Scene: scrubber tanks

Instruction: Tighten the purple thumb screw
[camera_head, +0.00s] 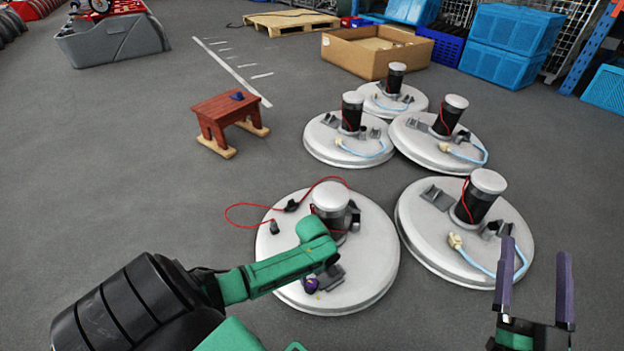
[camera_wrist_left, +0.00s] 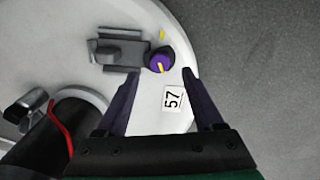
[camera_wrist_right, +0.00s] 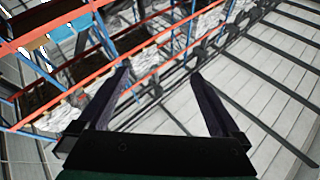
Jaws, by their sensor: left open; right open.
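The purple thumb screw (camera_head: 311,284) sits near the front edge of the nearest round white tank lid (camera_head: 366,276). In the left wrist view the purple thumb screw (camera_wrist_left: 158,62) has a black rim and a yellow stripe, beside a grey bracket (camera_wrist_left: 122,52). A separate yellow mark (camera_wrist_left: 163,34) lies on the lid beyond it. My left gripper (camera_wrist_left: 160,80) is open, with the screw just beyond and between its fingertips, not gripped. In the head view its fingers are hidden by my green arm. My right gripper (camera_head: 536,250) is open and empty at the right.
A black motor (camera_wrist_left: 72,130) with a white top and a red cable (camera_head: 240,219) stand on this lid. Several similar lids lie right and behind. A red stool (camera_head: 228,112) stands back left; a cardboard box (camera_head: 377,50) stands behind.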

